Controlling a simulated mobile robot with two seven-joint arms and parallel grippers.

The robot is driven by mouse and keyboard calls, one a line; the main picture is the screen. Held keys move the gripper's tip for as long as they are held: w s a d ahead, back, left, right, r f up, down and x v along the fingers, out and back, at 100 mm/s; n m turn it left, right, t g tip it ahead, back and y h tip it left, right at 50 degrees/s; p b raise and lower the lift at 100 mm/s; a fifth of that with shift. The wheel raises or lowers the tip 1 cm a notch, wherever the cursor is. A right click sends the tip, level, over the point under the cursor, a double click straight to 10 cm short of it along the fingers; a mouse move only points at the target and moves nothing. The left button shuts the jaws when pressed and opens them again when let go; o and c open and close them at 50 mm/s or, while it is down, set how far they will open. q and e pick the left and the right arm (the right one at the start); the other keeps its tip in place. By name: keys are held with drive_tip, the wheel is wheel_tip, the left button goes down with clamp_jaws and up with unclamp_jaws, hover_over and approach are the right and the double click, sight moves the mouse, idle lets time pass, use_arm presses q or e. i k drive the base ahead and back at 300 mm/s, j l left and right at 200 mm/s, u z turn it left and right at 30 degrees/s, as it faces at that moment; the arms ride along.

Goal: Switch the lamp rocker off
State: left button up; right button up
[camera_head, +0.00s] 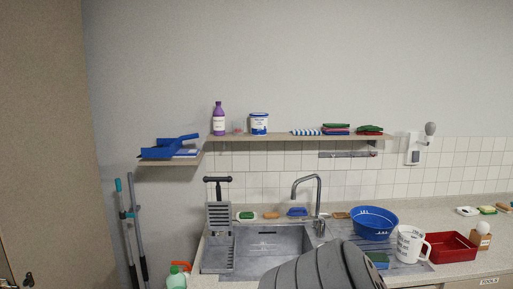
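A white wall plate (413,149) is fixed to the wall right of the shelf, at the top edge of the tiles. A small grey lamp head (430,128) sticks out at its upper right. A darker detail shows low on the plate, but it is too small to tell the rocker's position or whether the lamp is lit. Neither of my grippers can be made out in this view. A large dark grey ribbed shape (320,270) rises at the bottom middle and hides part of the sink's front.
The steel sink (285,238) has a tall tap (307,188). A blue basin (374,222), white jug (409,244) and red tray (450,247) stand on the counter below the plate. A wooden shelf (290,138) ends just left of it. The wall around the plate is clear.

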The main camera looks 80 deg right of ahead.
sight(415, 153)
drive_tip(key=z, duration=3.55)
drive_tip(key=l+z, duration=0.15)
drive_tip(key=i+l, duration=0.85)
drive_tip(key=l, duration=0.15)
drive_tip(key=i+l, duration=1.75)
drive_tip(key=l, duration=0.2)
drive_tip(key=i+j+u, duration=0.05)
